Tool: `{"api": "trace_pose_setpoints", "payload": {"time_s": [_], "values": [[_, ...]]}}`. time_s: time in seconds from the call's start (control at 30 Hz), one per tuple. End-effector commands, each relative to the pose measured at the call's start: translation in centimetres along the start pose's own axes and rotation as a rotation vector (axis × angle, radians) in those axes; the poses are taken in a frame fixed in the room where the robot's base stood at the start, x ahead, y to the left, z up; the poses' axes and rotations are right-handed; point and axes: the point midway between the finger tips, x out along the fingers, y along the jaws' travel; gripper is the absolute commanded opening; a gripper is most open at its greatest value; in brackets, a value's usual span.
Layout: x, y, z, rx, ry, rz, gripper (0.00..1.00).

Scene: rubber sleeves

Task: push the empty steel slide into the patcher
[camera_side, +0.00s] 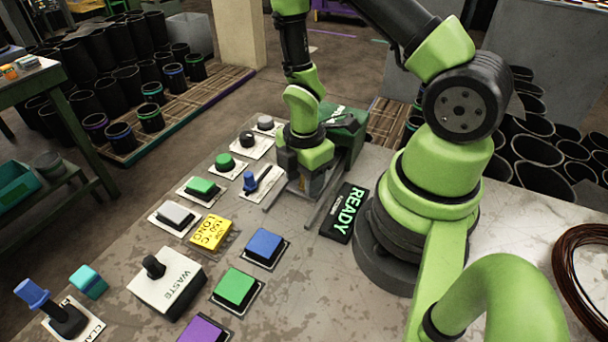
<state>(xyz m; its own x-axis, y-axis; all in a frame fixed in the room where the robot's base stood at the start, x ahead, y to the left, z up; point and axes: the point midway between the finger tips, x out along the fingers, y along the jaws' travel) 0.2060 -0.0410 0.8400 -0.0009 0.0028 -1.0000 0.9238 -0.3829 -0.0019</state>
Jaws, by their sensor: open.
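The patcher appears to be the dark green machine (345,136) behind and right of my gripper, with two grey rails reaching forward from it. A grey steel piece (317,184), which looks like the slide, shows low between the rails, right under and beside my gripper. My gripper (302,174) points down over the rails in front of the machine and is open. Its body hides much of the slide, so I cannot tell whether the fingers touch it. I see nothing held in the jaws.
A black sign reading READY (342,212) lies right of the rails. A blue-handled lever (251,182) stands close on the left, with several coloured buttons beyond.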

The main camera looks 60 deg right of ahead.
Motion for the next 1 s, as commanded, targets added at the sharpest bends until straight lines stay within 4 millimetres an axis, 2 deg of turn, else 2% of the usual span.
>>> {"api": "trace_pose_setpoints", "payload": {"time_s": [0.17,0.3,0.37,0.53,0.8,1.0], "values": [[0.0,0.0,0.0,0.000,0.000,0.000,0.45],[0.0,0.0,0.0,0.000,0.000,0.000,0.13],[0.0,0.0,0.0,0.000,0.000,0.000,0.00],[0.0,0.1,0.1,0.002,0.000,0.000,0.00],[-0.1,1.3,2.9,0.005,-0.002,0.003,0.00],[-0.1,1.4,3.3,0.002,-0.002,0.004,0.00]]}}
